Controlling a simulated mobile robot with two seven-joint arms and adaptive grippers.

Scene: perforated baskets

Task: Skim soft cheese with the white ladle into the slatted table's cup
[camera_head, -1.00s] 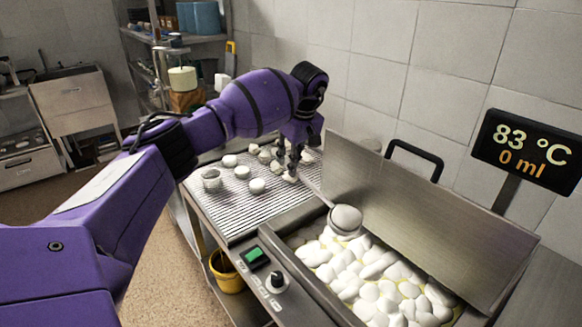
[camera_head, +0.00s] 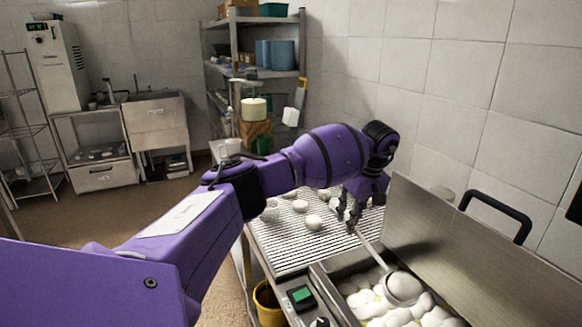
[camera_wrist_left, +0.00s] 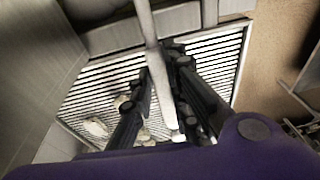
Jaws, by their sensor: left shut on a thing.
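My left gripper (camera_head: 350,222) is shut on the handle of the white ladle, above the slatted table's edge beside the vat. The ladle's rounded bowl (camera_head: 403,287) is over the soft cheese, a bed of white lumps (camera_head: 360,300) in the metal vat; whether it touches them I cannot tell. In the left wrist view the handle (camera_wrist_left: 150,32) runs between the fingers (camera_wrist_left: 160,95). The slatted table (camera_head: 290,250) carries several pale lumps (camera_head: 313,222). A pale shape (camera_head: 270,214) beside my arm may be the cup, partly hidden. My right gripper is out of view.
The vat's raised metal lid (camera_head: 440,240) with a black handle (camera_head: 500,212) stands along the right. A control panel with a green screen (camera_head: 301,296) is at the vat's front. A yellow bucket (camera_head: 268,305) sits below. Shelves (camera_head: 255,70) stand behind.

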